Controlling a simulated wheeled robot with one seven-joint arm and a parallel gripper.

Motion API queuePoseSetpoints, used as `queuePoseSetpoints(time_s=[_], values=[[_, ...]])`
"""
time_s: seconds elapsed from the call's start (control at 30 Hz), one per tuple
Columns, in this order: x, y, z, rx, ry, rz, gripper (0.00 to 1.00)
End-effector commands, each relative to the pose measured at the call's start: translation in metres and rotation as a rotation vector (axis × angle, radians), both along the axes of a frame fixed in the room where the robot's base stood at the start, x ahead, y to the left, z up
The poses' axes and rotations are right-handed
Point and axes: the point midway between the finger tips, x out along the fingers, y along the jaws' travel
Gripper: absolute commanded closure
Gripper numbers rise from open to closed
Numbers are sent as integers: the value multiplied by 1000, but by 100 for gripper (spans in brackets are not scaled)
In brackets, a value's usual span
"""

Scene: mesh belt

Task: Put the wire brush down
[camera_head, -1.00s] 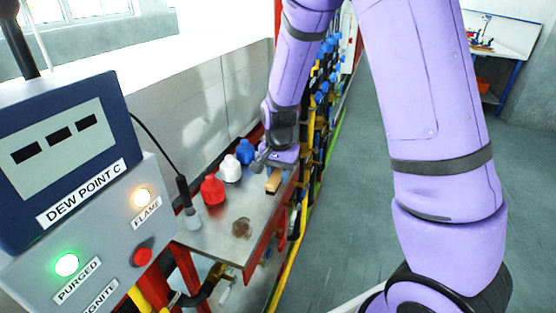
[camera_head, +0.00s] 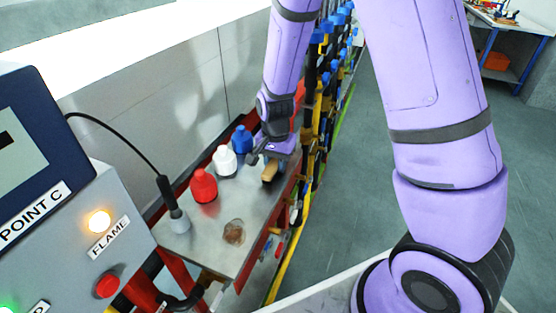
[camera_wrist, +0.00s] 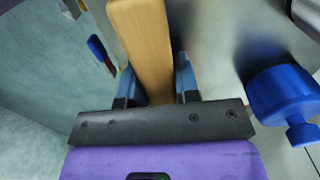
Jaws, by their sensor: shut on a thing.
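The wire brush (camera_head: 270,171) shows as a tan wooden block in the head view, at the far end of the metal shelf (camera_head: 208,248). In the wrist view its wooden handle (camera_wrist: 143,42) runs up from between the fingers. My gripper (camera_wrist: 155,80) is shut on the handle, with one blue-grey finger on each side. In the head view my gripper (camera_head: 272,158) is low over the shelf near its right edge. The bristles are hidden, and I cannot tell whether the brush touches the shelf.
Red (camera_head: 204,186), white (camera_head: 225,161) and blue (camera_head: 242,140) bottles stand in a row left of my gripper. A brown clear-looking item (camera_head: 234,232) lies nearer on the shelf. A black-handled probe (camera_head: 171,203) stands at the left. The shelf between is bare.

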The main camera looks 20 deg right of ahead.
Motion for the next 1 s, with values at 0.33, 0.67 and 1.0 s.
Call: queuePoseSetpoints(time_s=[0.33, 0.67, 1.0], values=[[0, 0, -5, 0, 0, 0, 66], [-3, -2, -7, -3, 8, -1, 45], [-4, -3, -6, -4, 13, -2, 45]])
